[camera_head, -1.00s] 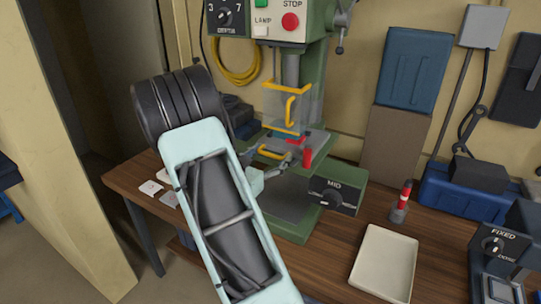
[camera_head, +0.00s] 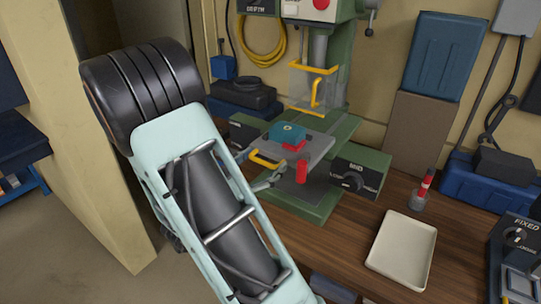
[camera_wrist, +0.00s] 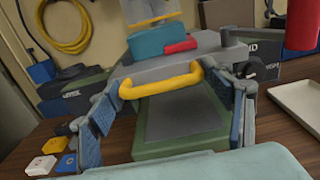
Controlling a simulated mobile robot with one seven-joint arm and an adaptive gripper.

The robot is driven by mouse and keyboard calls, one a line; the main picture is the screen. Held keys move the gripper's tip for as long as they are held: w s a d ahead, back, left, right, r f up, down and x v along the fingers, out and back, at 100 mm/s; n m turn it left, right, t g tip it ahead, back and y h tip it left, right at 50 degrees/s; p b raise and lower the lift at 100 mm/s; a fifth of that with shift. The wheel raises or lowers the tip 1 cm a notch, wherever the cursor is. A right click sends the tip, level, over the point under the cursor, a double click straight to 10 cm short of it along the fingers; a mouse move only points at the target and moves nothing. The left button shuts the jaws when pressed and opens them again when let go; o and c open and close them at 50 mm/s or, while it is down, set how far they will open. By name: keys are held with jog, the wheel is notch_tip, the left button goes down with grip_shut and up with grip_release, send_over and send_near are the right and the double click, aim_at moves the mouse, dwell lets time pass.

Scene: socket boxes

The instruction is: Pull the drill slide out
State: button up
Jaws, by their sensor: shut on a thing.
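The drill slide (camera_head: 318,148) is a grey plate that sticks out from the green drill press, toward my arm. It carries a teal block (camera_head: 288,132) with a red piece beside it. Its yellow handle (camera_head: 267,160) is at the front edge; it also shows in the wrist view (camera_wrist: 160,82). My gripper (camera_wrist: 168,86) is shut on this handle, one finger at each end. In the head view my arm partly hides the fingers. The yellow-framed clear guard (camera_head: 314,88) hangs behind and above the teal block.
A red cylinder (camera_head: 302,172) stands near the slide's right side. The MID dial box (camera_head: 358,178) is right of it. A cream tray (camera_head: 402,250) and a red-topped bottle (camera_head: 422,190) stand on the wooden bench at right. Small tiles (camera_wrist: 42,165) lie at left in the wrist view.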

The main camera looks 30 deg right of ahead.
jog(key=shift+s+a, duration=0.3)
jog(key=shift+a, duration=0.25)
jog(key=o, duration=1.4)
jog(key=shift+a, duration=0.35)
jog(key=v, duration=1.1)
jog(key=shift+s+a, duration=0.1)
jog(key=shift+s, duration=0.05)
